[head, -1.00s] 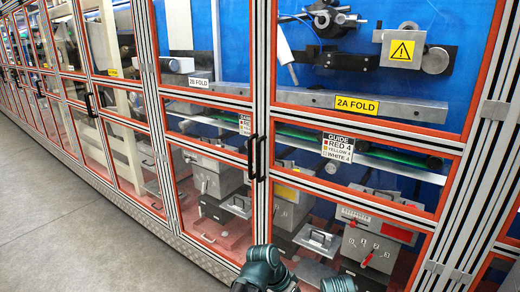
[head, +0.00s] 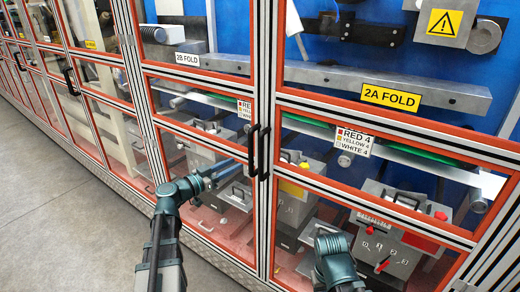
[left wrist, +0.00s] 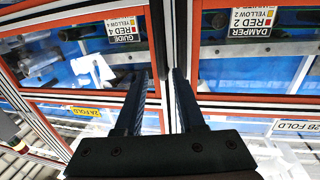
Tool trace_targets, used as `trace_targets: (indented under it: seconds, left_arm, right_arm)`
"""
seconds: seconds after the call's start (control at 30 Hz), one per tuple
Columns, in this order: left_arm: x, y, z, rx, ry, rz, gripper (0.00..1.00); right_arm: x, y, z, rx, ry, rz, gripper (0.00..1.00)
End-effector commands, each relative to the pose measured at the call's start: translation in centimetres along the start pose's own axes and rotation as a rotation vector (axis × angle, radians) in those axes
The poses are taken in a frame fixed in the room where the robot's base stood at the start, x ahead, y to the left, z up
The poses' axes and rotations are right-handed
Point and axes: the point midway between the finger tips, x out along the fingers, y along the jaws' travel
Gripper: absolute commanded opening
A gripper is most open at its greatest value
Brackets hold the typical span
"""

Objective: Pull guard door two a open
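Guard door two A (head: 390,125) is the orange-framed clear door with the yellow 2A FOLD label (head: 390,95); it looks shut. Its black upright handle (head: 264,153) is at its left edge, beside the handle of door 2B (head: 252,150). My left gripper (head: 238,167) is open and empty, just left of the two handles. In the left wrist view its two fingers (left wrist: 160,78) stand apart in front of the door posts; I cannot make out a handle between them. My right gripper (head: 328,240) is low in front of door two A; its finger state is unclear.
Door 2B (head: 205,80) is left of the handles, with more framed doors further left. Grey machine boxes (head: 395,235) show behind the glass. Grey floor (head: 70,210) at the left is clear.

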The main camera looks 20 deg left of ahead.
Motion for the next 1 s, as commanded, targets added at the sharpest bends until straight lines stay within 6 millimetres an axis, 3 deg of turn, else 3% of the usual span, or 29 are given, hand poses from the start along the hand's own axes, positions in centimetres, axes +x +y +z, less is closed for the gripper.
trace_targets:
  seconds: [0.6, 0.8, 1.0]
  left_arm:
    - [11.2, 0.0, 0.1, -0.002, -0.002, 0.004, 0.38]
    - [13.0, 0.0, 0.1, -0.002, -0.002, 0.003, 0.38]
    - [13.4, 0.1, 0.1, -0.002, -0.002, 0.001, 0.38]
  right_arm:
    - [0.0, 0.0, 0.0, 0.0, 0.0, 0.0, 0.0]
    - [0.0, 0.0, 0.0, 0.0, 0.0, 0.0, 0.0]
    - [0.0, 0.0, 0.0, 0.0, 0.0, 0.0, 0.0]
